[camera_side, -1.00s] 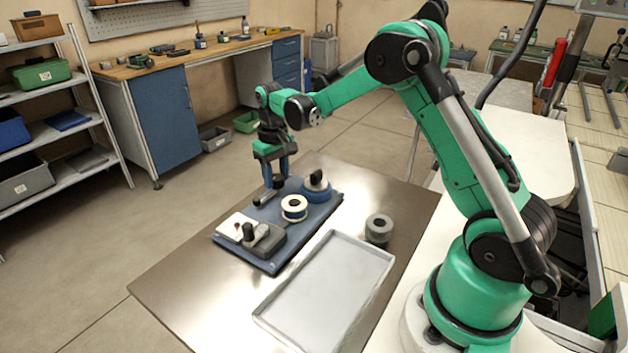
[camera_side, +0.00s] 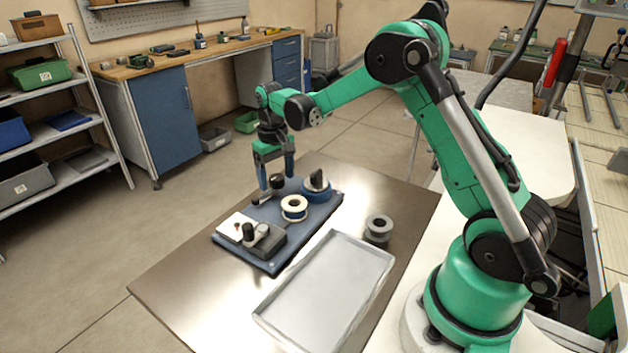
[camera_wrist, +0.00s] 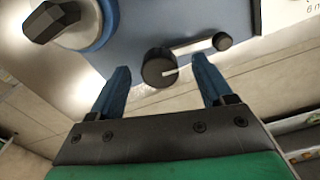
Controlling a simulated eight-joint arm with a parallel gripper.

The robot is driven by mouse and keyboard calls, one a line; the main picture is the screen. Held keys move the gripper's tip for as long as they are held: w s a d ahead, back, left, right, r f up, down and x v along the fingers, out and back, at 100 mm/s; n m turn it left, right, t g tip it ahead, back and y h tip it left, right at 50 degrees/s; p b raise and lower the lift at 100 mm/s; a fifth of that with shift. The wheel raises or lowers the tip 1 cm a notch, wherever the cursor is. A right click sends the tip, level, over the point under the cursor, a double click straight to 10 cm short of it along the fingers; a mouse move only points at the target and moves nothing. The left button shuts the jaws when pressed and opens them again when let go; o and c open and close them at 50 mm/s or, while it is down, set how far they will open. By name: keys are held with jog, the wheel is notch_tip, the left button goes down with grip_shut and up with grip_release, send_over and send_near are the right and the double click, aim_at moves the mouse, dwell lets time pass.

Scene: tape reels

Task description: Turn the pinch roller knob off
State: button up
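My gripper (camera_wrist: 162,82) is open, with one blue finger on each side of the knob and a visible gap to both. In the side view my gripper (camera_side: 276,184) hangs over the far left edge of the deck, with the small dark knob (camera_side: 277,181) between its fingers. A pale bar with a black round end (camera_wrist: 222,42) lies right of the knob.
A blue-rimmed reel hub with a black top (camera_side: 316,186) and a cream reel (camera_side: 294,207) are close by on the deck. A dark block with knobs (camera_side: 268,243) is at its near end. A grey reel (camera_side: 378,229) and a shallow tray (camera_side: 262,318) are on the metal table.

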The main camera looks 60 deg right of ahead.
aim_at(277, 177)
jog(key=shift+r, duration=2.8)
jog(key=shift+s+a+r, duration=0.15)
jog(key=shift+a+r, duration=0.05)
jog(key=shift+r, duration=0.1)
jog(key=s+a+r+n+t, duration=0.3)
jog(key=s+a+t, duration=0.4)
jog(key=s+a, duration=0.3)
jog(key=s+r, duration=0.1)
jog(key=s, duration=0.2)
jog(key=shift+s+a, duration=0.25)
jog(key=shift+a, duration=0.1)
